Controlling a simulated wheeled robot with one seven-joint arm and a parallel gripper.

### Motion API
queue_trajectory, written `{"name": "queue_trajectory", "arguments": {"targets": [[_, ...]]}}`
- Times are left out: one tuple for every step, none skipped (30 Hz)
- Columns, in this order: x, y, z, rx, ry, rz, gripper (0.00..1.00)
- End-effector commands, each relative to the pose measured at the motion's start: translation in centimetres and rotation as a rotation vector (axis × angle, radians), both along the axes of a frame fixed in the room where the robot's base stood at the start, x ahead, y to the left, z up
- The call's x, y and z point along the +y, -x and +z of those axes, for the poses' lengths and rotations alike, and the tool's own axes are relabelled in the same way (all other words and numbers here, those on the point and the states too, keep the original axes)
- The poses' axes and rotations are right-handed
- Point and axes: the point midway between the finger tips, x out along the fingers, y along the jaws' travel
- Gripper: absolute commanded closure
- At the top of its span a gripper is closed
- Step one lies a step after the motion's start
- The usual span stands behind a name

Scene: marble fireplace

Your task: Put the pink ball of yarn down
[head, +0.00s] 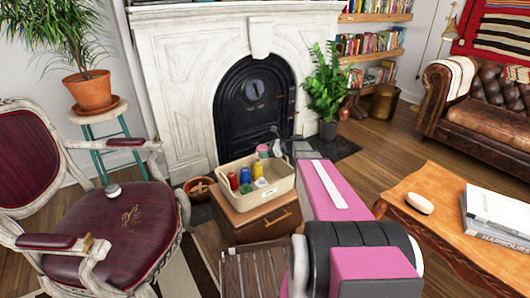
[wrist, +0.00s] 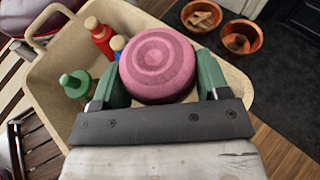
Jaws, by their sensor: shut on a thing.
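The pink ball of yarn (wrist: 157,65) is banded in lighter and darker pink. In the wrist view it sits between the two green fingers of my gripper (wrist: 160,72), which is shut on it. In the head view a small part of the pink ball (head: 262,149) shows at my gripper (head: 275,150), by the far side of a cream tray (head: 272,197). The wrist view shows the ball over the tray (wrist: 40,85). I cannot tell its exact height above the tray. My arm hides some of the scene on the right.
The tray holds a red bottle (head: 233,181), a blue one (head: 245,175), a yellow one (head: 258,168) and a green one (wrist: 75,83). It stands on a brown wooden chest (head: 240,228). An armchair (head: 120,225) stands left, a coffee table (head: 450,200) right, a fireplace (head: 185,90) behind.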

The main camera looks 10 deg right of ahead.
Motion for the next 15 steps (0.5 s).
{"name": "queue_trajectory", "arguments": {"targets": [[0.0, 0.0, -0.1, 0.0, 0.0, 0.0, 0.56], [0.0, 0.0, -0.2, 0.0, 0.0, 0.0, 0.56], [0.0, 0.0, -0.3, 0.0, 0.0, 0.0, 0.56], [0.0, 0.0, -0.4, 0.0, 0.0, 0.0, 0.56], [0.0, 0.0, -0.5, 0.0, 0.0, 0.0, 0.56], [0.0, 0.0, -0.6, 0.0, 0.0, 0.0, 0.56], [0.0, 0.0, -0.6, 0.0, 0.0, 0.0, 0.56], [0.0, 0.0, -0.7, 0.0, 0.0, 0.0, 0.56], [0.0, 0.0, -0.8, 0.0, 0.0, 0.0, 0.56], [0.0, 0.0, -0.9, -0.001, 0.0, 0.0, 0.56], [0.0, 0.0, -1.0, 0.0, 0.0, 0.0, 0.56], [0.0, 0.0, -1.1, 0.0, 0.0, 0.0, 0.56], [0.0, 0.0, -1.1, 0.0, 0.0, 0.0, 0.56], [0.0, 0.0, -1.2, 0.0, 0.0, 0.0, 0.56], [0.0, 0.0, -1.1, -0.001, 0.0, 0.0, 0.56]]}}
